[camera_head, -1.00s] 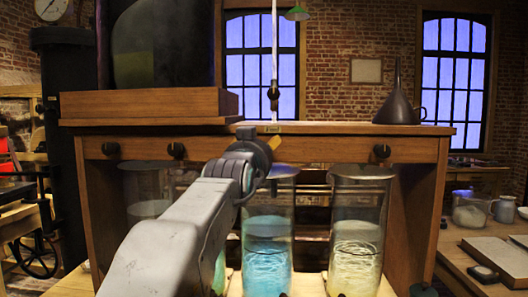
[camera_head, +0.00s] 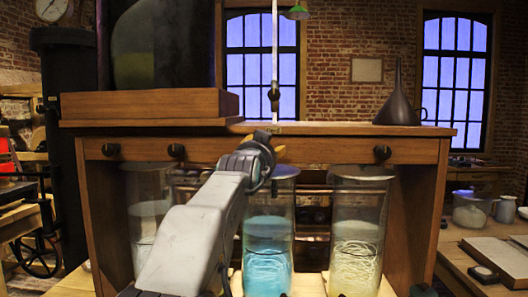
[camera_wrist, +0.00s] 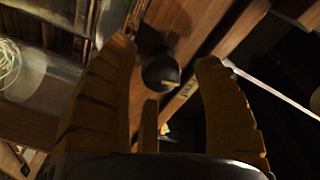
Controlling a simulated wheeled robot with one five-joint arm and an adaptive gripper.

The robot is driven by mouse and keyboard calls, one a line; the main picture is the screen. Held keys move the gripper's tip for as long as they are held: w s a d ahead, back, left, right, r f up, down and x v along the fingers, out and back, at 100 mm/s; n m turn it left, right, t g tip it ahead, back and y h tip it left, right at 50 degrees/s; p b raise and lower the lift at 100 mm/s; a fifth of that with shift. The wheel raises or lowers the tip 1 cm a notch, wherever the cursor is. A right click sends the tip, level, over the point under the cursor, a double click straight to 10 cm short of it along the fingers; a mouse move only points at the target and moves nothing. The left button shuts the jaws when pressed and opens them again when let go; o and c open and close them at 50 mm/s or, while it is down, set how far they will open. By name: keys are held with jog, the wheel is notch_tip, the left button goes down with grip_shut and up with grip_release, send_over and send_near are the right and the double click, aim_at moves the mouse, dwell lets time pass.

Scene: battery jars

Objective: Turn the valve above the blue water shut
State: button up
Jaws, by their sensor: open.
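The jar of blue water (camera_head: 267,240) stands under the wooden rail (camera_head: 320,150), in the middle of the head view. The valve above it is hidden there behind my gripper (camera_head: 279,152), which is up against the rail's front as seen. I cannot tell how far the valve is turned.
Other dark knobs sit on the rail at left (camera_head: 177,150) and right (camera_head: 382,152). A jar of pale yellow liquid (camera_head: 356,235) stands right of the blue one, and a clearer jar (camera_head: 148,205) stands left, partly behind my arm. A dark funnel (camera_head: 398,100) stands on top.

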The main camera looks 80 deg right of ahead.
jog(key=shift+d, duration=0.8)
jog(key=shift+o, duration=0.3)
